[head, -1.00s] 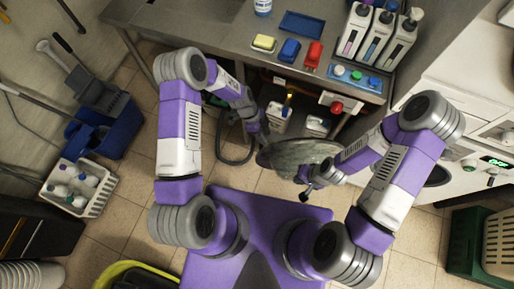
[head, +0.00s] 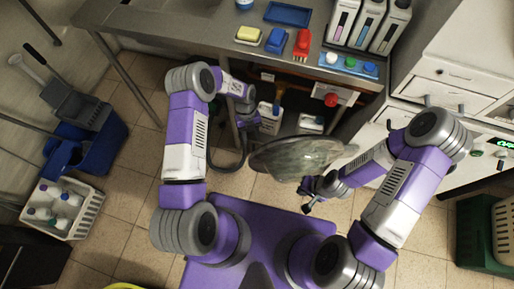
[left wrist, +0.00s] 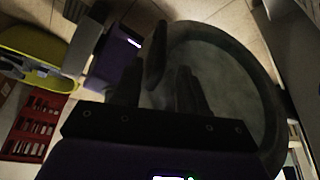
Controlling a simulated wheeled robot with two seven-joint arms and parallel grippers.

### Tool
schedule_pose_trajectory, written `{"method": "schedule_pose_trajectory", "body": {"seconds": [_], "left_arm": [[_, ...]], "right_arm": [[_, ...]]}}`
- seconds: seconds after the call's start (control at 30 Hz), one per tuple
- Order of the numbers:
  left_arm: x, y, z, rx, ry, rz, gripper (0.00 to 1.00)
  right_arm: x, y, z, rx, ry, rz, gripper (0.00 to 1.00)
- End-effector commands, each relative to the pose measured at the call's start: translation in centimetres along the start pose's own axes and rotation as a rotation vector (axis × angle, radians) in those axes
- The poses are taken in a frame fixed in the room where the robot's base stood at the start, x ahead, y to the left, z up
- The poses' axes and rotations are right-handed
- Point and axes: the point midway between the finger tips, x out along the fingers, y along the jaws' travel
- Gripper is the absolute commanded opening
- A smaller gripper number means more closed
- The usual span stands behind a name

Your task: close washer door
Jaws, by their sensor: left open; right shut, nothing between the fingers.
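The washer door (head: 290,157) is a round, dull glass disc with a grey rim. In the head view it stands swung out from the white washer (head: 470,115) at the right, whose opening is hidden behind my right arm. The door also fills much of the left wrist view (left wrist: 235,75). My left gripper (head: 250,126) is open, just left of the door; its dark fingers (left wrist: 172,62) show in front of the door in the left wrist view. I cannot tell whether they touch it. My right gripper (head: 310,196) is shut and empty, near the door's lower right edge.
A blue mop bucket (head: 85,145) and a white crate of bottles (head: 65,208) are at left. A green basket (head: 480,235) is at lower right. Tiled floor is clear between.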

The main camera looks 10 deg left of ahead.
Motion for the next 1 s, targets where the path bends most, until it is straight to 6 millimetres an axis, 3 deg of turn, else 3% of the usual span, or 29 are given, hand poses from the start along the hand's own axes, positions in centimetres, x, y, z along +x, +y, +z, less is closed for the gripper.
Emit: {"method": "schedule_pose_trajectory", "body": {"seconds": [0.2,0.4,0.77,1.0], "left_arm": [[3.8,0.0,0.0,0.000,0.002,0.002,0.42],[6.1,-0.1,-0.1,-0.001,0.001,0.001,0.42],[6.6,-0.1,-0.1,-0.002,0.000,-0.001,0.42],[6.6,-0.1,-0.1,-0.002,0.000,-0.001,0.07]], "right_arm": [[1.2,0.4,-0.1,-0.001,0.000,0.000,0.00],[1.8,0.7,-0.1,0.000,0.000,0.000,0.00],[1.8,0.7,-0.1,0.000,0.000,0.000,0.00],[1.8,0.7,-0.1,0.000,0.000,0.000,0.00]]}}
